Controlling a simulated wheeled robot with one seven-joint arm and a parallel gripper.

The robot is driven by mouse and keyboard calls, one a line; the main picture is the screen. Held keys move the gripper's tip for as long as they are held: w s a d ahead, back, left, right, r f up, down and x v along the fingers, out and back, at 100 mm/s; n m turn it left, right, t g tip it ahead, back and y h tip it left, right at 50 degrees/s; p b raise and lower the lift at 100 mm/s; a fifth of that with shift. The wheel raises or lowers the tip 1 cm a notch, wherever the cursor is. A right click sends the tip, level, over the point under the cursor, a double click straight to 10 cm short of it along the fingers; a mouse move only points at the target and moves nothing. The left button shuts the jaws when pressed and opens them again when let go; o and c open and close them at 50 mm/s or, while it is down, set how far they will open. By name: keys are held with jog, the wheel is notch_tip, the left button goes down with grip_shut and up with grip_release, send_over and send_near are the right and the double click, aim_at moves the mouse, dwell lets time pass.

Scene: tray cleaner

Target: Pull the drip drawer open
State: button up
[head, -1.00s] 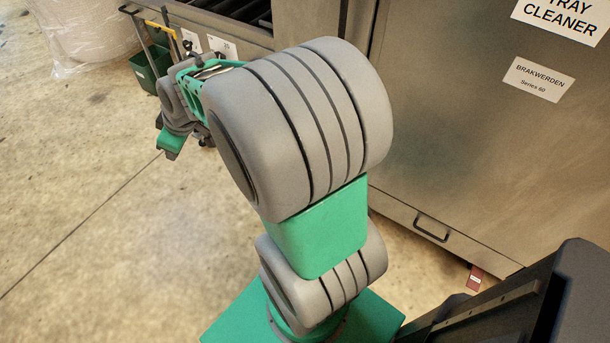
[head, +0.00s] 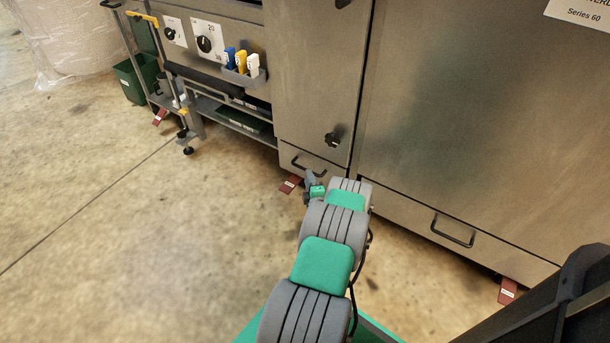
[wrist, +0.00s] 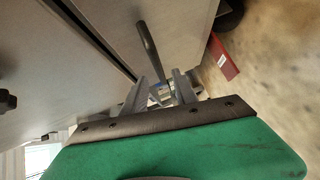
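Two low drawer fronts with dark bar handles show in the head view: a narrow one (head: 322,172) at centre and a wide one (head: 500,245) on the right. No label shows which is the drip drawer. My gripper (head: 311,181) is low in front of the narrow drawer, by its handle (head: 300,164). In the wrist view the fingers of my gripper (wrist: 162,82) are apart, and the dark handle (wrist: 150,48) reaches down into the gap between them. Contact with the handle cannot be told. The narrow drawer looks closed.
A knob (head: 333,139) sits above the narrow drawer. A wheeled cart (head: 188,136) and green bin (head: 132,82) stand left.

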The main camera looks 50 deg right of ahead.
aim_at(305, 169)
jog(key=b+x, duration=0.2)
jog(key=x, duration=0.4)
jog(key=shift+w+a+f, duration=0.1)
jog(key=shift+w+d, duration=0.15)
jog(key=shift+d, duration=0.05)
jog(key=shift+c, duration=0.3)
grip_shut()
dwell(0.6)
